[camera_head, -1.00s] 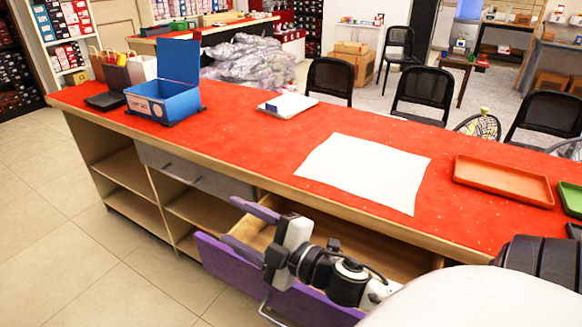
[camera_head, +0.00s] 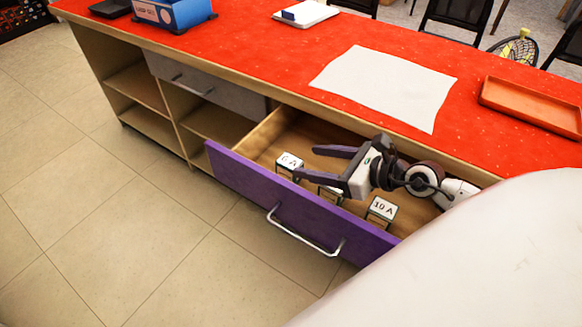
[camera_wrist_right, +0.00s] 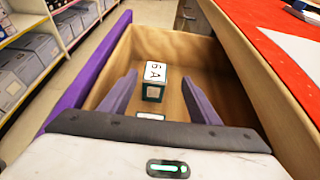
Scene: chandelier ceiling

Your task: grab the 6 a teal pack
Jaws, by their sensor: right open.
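The 6 A pack (camera_head: 289,164) is a small box with a white labelled top and dark teal sides. It stands in the left part of the open purple-fronted drawer (camera_head: 300,205). My right gripper (camera_head: 312,164) is open above the drawer, its two fingers pointing left toward the pack. In the right wrist view the 6 A pack (camera_wrist_right: 153,81) lies ahead, between and beyond the open fingers (camera_wrist_right: 160,98), apart from them. A 10 A pack (camera_head: 381,209) stands to the right in the drawer. Another pack (camera_head: 331,193) between them is partly hidden by my gripper. My left gripper is not in view.
The red counter top (camera_head: 270,50) overhangs the drawer's back side. A white sheet (camera_head: 385,85), an orange tray (camera_head: 530,107) and a blue box (camera_head: 170,12) rest on it. The drawer handle (camera_head: 305,235) sticks out in front. The tiled floor to the left is clear.

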